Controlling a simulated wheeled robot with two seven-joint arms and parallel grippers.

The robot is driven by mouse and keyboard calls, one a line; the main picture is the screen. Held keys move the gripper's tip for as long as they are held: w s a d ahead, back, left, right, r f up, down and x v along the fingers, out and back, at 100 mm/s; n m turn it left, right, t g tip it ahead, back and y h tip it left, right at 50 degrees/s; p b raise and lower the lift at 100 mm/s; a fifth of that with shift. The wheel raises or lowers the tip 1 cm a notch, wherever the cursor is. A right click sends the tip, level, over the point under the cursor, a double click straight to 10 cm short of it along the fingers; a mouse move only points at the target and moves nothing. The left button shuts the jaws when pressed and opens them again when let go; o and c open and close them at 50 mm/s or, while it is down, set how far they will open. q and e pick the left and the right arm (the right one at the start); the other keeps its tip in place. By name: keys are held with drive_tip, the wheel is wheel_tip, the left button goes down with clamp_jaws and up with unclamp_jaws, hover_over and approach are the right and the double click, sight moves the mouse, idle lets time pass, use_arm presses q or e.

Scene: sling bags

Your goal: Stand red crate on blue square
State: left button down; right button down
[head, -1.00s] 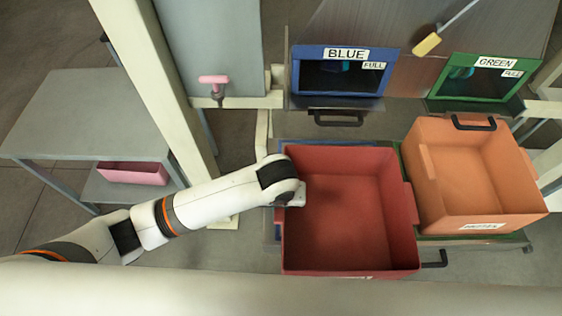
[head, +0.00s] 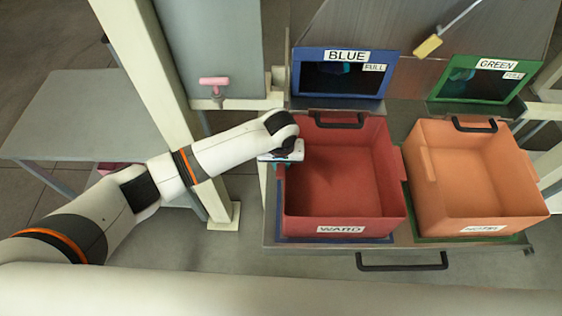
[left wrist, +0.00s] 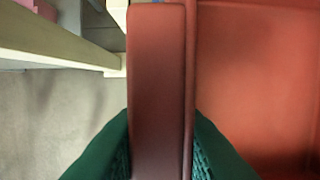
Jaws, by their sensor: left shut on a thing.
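The red crate (head: 345,185), labelled WARD, is upright and empty over the blue square (head: 279,212) on the left half of the tray. Blue edging shows along its left and front sides; I cannot tell whether its bottom fully touches the square. My left gripper (head: 284,166) is at the crate's left side. In the left wrist view its green fingers (left wrist: 160,158) are shut on the crate's left side grip (left wrist: 156,85). My right gripper is not in view.
An orange crate (head: 470,175) stands close on the right, on a green square (head: 425,239). Behind are the BLUE hatch (head: 340,72) and GREEN hatch (head: 485,78). A pale post (head: 165,110) rises left of the tray. The tray has a black front handle (head: 402,267).

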use_arm(q)
drive_tip(key=c, duration=1.3)
unclamp_jaws()
drive_tip(key=shift+o, duration=0.2)
drive_tip(key=shift+s, duration=0.1)
drive_tip(key=r, duration=0.4)
drive_tip(key=s+r, duration=0.1)
drive_tip(key=r, duration=0.7)
drive_tip(key=shift+s, duration=0.35)
